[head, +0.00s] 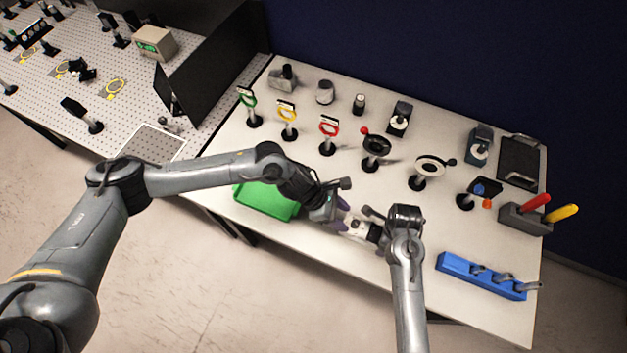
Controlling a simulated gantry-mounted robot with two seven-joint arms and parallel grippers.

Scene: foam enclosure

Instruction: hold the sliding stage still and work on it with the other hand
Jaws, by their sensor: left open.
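Both grippers meet low over the front middle of the white table. My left gripper (338,217) reaches in from the left, beside the green tray, and its jaws are open. My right gripper (376,228) comes up from the lower right and points left toward it; its jaws are too small and covered to read. A small pale and dark piece (356,229) shows between the two grippers. It may be the sliding stage, but the grippers hide most of it, and I cannot tell whether either one touches it.
A green tray (265,201) lies left of the grippers. Several post-mounted rings and holders, including a red one (329,130) and a black one (376,147), stand behind. A blue rack (481,276) and a grey holder with red and yellow handles (524,217) are at right.

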